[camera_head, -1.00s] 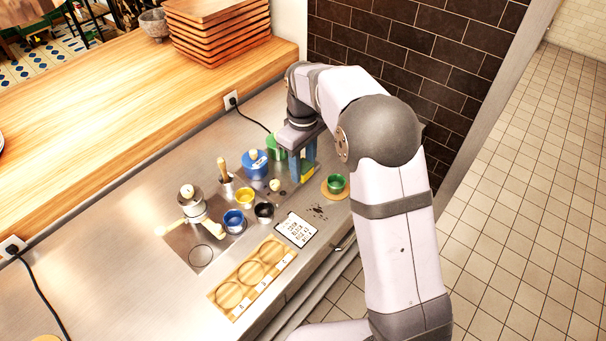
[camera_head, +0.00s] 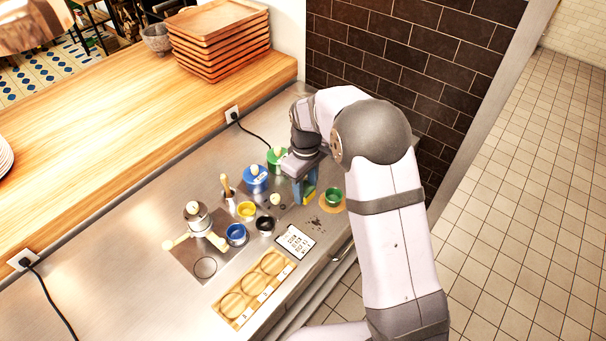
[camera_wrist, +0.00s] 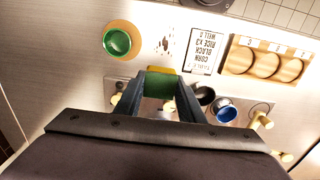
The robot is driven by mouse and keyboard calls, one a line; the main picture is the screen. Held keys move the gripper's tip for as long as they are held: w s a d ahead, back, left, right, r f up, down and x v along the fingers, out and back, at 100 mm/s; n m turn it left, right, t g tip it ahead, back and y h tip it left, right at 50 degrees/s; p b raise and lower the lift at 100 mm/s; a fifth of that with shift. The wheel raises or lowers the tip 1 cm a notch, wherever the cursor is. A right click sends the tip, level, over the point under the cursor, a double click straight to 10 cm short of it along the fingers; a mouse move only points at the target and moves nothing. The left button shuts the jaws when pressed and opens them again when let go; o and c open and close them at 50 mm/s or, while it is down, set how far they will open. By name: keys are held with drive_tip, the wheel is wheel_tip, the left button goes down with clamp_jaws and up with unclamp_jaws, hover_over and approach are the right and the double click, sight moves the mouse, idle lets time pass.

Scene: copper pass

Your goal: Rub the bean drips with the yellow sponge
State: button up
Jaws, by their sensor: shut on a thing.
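My gripper (camera_head: 304,191) is shut on the yellow sponge (camera_head: 309,190), which has a green side. The sponge also shows between the fingers in the wrist view (camera_wrist: 160,71). The dark bean drips (camera_head: 317,222) lie on the steel counter in front of the gripper, left of the green cup on its round coaster. They also show in the wrist view (camera_wrist: 164,45), ahead of the sponge and apart from it there. Whether the sponge touches the counter I cannot tell.
A green cup (camera_head: 333,195) stands close by on the right. A white card (camera_head: 294,241) and a wooden holder with round wells (camera_head: 255,288) lie in front. Yellow (camera_head: 245,209), black (camera_head: 265,225) and blue (camera_head: 236,233) cups stand left. Lidded blue (camera_head: 256,178) and green pots stand behind.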

sight(307, 217)
drive_tip(key=shift+s+d+f+p, duration=0.25)
drive_tip(key=shift+s+p, duration=0.25)
drive_tip(key=shift+p, duration=0.35)
wheel_tip(307, 217, down, 8)
drive_tip(key=b, duration=0.6)
drive_tip(key=shift+s+d+f, duration=0.15)
drive_tip(key=shift+s+d, duration=0.55)
drive_tip(key=shift+c, duration=0.8)
drive_tip(key=shift+s+d, duration=1.85)
drive_tip(key=shift+s, duration=0.05)
drive_tip(key=shift+f+b, duration=0.1)
drive_tip(key=shift+b, duration=0.25)
drive_tip(key=shift+w+a, duration=0.25)
drive_tip(key=shift+w+a+p, duration=0.4)
drive_tip(key=shift+w+a, duration=1.8)
drive_tip(key=shift+w+a+r, duration=0.2)
drive_tip(key=shift+r, duration=0.1)
wheel_tip(307, 217, up, 8)
drive_tip(key=p, duration=0.5)
drive_tip(key=shift+p, duration=0.35)
drive_tip(key=shift+f, duration=0.1)
